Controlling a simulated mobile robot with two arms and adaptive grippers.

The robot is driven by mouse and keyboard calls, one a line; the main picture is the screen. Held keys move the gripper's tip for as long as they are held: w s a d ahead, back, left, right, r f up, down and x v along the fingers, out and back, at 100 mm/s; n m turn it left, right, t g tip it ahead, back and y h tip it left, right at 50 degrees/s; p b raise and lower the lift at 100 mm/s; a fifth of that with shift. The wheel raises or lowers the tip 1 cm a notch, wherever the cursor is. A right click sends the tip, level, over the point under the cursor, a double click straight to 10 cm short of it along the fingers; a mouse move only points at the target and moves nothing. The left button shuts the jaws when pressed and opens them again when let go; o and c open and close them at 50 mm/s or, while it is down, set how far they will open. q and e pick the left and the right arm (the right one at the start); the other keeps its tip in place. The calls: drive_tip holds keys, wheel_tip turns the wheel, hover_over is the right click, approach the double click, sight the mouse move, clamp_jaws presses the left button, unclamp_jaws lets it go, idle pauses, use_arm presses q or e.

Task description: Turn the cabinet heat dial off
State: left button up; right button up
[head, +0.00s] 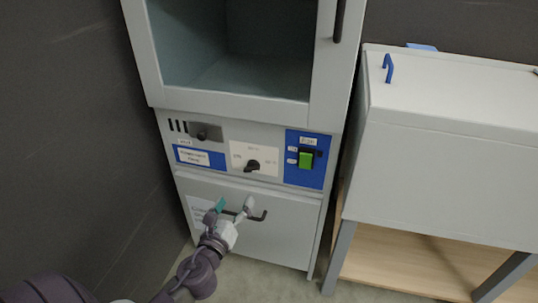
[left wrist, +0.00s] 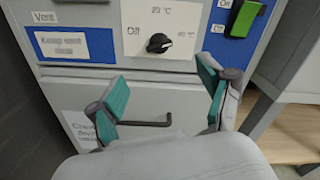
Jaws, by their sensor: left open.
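The heat dial is a small black knob (head: 252,166) on a white plate (head: 240,152) in the cabinet's control panel. In the left wrist view the knob (left wrist: 159,43) has "Off" printed to its left, a 20 °C mark above and a 60 °C mark to its right. I cannot tell surely which mark it points at. My left gripper (head: 234,206) is open and empty, below the dial and in front of the lower door. Its teal-padded fingers also show in the left wrist view (left wrist: 163,86), spread apart below the knob and not touching it. My right gripper is not in view.
A green switch (head: 306,159) sits on a blue plate right of the dial. A vent slider (head: 206,132) is to its upper left. A black bar handle (head: 258,217) juts from the lower door near my fingers. A grey wall is left; a light grey chest (head: 450,150) stands right.

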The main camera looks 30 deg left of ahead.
use_arm(q)
approach(250, 171)
drive_tip(key=d+x, duration=0.1)
drive_tip(key=x, duration=0.6)
drive_tip(key=a+b+x, duration=0.1)
drive_tip(key=x, duration=0.1)
drive_tip(key=shift+w+a, duration=0.1)
drive_tip(key=shift+w, duration=0.6)
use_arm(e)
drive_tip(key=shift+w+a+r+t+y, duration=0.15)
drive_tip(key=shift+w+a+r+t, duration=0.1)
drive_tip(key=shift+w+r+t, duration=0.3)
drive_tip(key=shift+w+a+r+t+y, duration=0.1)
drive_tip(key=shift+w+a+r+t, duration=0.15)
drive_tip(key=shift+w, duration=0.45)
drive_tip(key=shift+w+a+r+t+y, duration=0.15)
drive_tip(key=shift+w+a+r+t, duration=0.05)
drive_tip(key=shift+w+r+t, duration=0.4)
use_arm(q)
drive_tip(key=shift+c, duration=0.3)
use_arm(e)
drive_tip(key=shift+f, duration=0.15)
use_arm(q)
drive_tip(key=c, duration=1.1)
